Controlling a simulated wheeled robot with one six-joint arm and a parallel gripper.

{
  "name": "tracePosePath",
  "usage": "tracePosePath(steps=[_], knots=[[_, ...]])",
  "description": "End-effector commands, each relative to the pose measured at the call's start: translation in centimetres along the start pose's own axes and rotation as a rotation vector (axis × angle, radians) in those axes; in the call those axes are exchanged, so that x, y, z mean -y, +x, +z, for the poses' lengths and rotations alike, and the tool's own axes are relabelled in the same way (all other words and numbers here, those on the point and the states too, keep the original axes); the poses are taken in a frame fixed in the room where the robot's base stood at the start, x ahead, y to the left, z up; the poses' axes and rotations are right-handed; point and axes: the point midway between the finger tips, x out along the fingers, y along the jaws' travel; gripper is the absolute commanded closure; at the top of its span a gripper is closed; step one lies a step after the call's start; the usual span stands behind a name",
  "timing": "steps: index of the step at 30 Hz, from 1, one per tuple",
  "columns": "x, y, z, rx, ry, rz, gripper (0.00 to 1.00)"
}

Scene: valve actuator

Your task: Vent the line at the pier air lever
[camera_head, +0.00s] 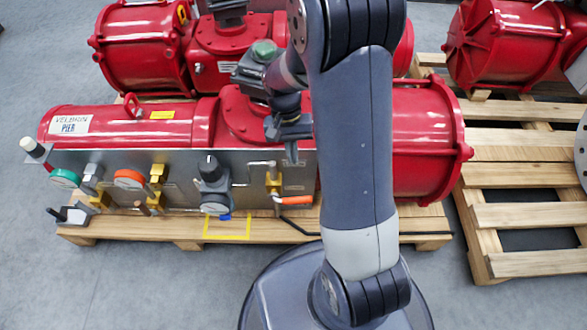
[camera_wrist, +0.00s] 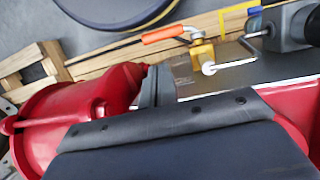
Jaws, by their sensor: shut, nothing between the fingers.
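The air lever has an orange grip (camera_head: 297,200) and sits at a brass valve (camera_head: 273,184) on the right part of the grey panel (camera_head: 185,195). The grip points sideways to the right. The panel stands before a red actuator labelled VELBRIN PIER (camera_head: 69,125). In the wrist view the orange grip (camera_wrist: 163,35) points left from the brass valve body (camera_wrist: 202,53). My gripper (camera_head: 291,156) is shut and empty, near the panel's top edge, above the lever in the picture and apart from it. In the wrist view the fingers (camera_wrist: 157,82) are seen almost edge-on.
A dark regulator with a gauge (camera_head: 214,185) stands left of the lever. A yellow outline (camera_head: 228,237) marks the wooden pallet. A black hose runs along the pallet. More red actuators stand behind; another pallet (camera_head: 527,213) is right.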

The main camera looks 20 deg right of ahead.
Motion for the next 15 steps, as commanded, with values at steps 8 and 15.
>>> tracePosePath(steps=[8, 15], knots=[[0.0, 4.6, -0.1, 0.004, 0.0, 0.003, 1.0], [0.0, 9.8, -0.1, 0.005, 0.0, 0.002, 1.0]])
